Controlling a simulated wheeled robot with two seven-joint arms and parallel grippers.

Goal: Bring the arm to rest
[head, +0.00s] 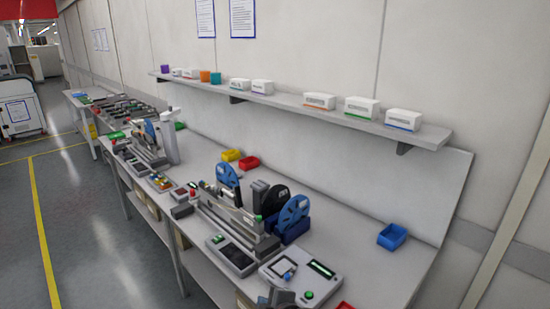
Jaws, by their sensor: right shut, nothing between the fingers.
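My right gripper (280,295) shows as a small dark shape at the bottom edge of the head view, in front of the bench's near edge. It is shut and empty, beside the light grey device with a small screen and a green button (317,270). Most of my right arm is out of the picture. My left gripper is not in view.
A long grey bench (365,265) carries feeder units, blue reels (293,212), a dark control box (231,256) and a blue bin (392,236). A wall shelf (285,98) holds small boxes. The floor (85,215) at left is clear.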

